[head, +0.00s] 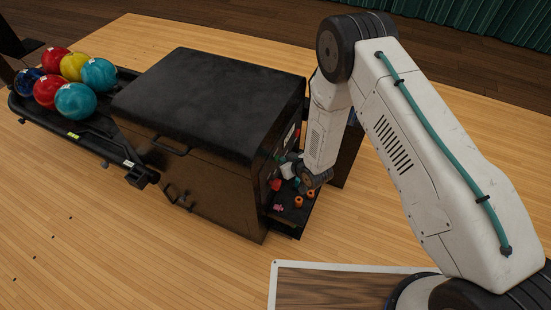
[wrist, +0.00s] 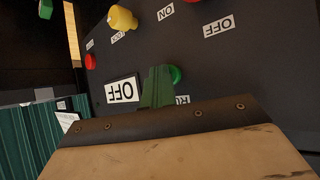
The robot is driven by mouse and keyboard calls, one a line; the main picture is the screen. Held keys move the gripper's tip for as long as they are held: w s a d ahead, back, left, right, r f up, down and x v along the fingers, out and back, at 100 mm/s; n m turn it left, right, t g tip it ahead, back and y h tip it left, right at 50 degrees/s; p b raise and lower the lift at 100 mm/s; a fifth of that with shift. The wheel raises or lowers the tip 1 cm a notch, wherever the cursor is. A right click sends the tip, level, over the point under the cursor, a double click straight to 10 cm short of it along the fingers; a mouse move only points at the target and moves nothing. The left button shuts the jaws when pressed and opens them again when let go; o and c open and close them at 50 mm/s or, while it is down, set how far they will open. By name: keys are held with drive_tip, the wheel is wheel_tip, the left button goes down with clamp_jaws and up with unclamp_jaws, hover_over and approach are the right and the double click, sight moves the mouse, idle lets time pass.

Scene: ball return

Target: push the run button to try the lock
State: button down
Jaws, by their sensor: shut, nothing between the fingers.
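The green run button (wrist: 175,74) is on the dark control panel (wrist: 225,65) in the wrist view, above a partly covered label (wrist: 182,100) that starts "RU", upside down. My gripper (wrist: 157,84) shows as closed green fingers just left of the button, overlapping its edge in the picture. I cannot tell whether they touch it. A yellow knob (wrist: 122,18) with a lock label and a red button (wrist: 90,61) sit further up left. In the head view, my gripper (head: 288,168) is at the black machine's right side, and the run button cannot be made out.
The black ball return machine (head: 205,100) has a small shelf (head: 290,222) with orange and pink parts below my gripper. A rack (head: 100,140) of bowling balls stands left. ON and OFF labels (wrist: 122,90) mark the panel.

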idle(0.4)
drive_tip(key=shift+s+d, duration=0.3)
drive_tip(key=shift+d, duration=0.55)
drive_tip(key=d, duration=0.1)
drive_tip(key=s+d, duration=0.1)
drive_tip(key=d, duration=0.2)
drive_tip(key=shift+s+d, duration=0.35)
drive_tip(key=shift+s, duration=0.2)
